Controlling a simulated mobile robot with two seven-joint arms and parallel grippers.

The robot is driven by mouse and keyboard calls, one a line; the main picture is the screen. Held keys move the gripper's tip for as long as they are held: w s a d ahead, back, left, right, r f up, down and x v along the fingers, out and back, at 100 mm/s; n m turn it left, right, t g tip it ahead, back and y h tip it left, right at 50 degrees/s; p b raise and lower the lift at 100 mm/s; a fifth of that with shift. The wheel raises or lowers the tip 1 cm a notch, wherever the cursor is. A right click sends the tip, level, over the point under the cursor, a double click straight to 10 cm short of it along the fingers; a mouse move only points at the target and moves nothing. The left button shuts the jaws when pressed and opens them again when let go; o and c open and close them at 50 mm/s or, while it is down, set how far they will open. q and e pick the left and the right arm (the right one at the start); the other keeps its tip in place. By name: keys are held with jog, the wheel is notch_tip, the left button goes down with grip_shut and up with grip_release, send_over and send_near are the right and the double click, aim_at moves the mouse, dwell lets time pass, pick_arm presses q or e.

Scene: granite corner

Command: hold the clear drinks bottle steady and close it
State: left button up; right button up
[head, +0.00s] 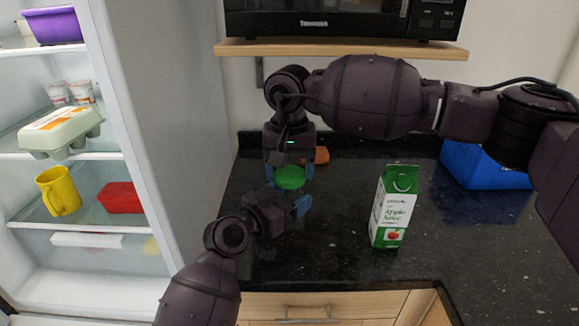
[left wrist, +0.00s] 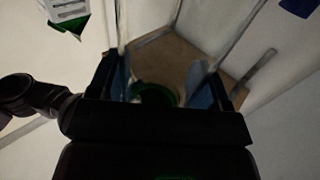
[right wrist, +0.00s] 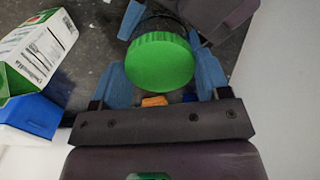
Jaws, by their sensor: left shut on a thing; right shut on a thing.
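A green cap (head: 289,177) is between the blue fingers of my right gripper (head: 290,170), which reaches down from above. The right wrist view shows the round, ribbed cap (right wrist: 159,61) from above, with a finger on each side. My left gripper (head: 287,199) comes in from the lower left, just below the cap, and is shut on the clear bottle. The bottle is mostly hidden by the grippers and hard to see against the dark counter. In the left wrist view a green ring (left wrist: 153,92) shows between the fingers. I cannot tell whether the cap sits on the bottle's neck.
An apple juice carton (head: 392,208) stands to the right on the black counter (head: 340,265). A blue container (head: 485,165) is farther back right. A small orange thing (head: 321,155) lies behind the grippers. An open fridge (head: 70,160) is at left; a shelf (head: 340,49) with a microwave hangs above.

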jog(key=shift+f, duration=0.3)
pick_arm(q)
jog(key=c, duration=0.4)
jog(key=shift+c, duration=0.2)
pick_arm(e)
jog(key=m, duration=0.3)
jog(key=shift+m, duration=0.4)
jog(key=m, duration=1.2)
jog(key=o, duration=0.9)
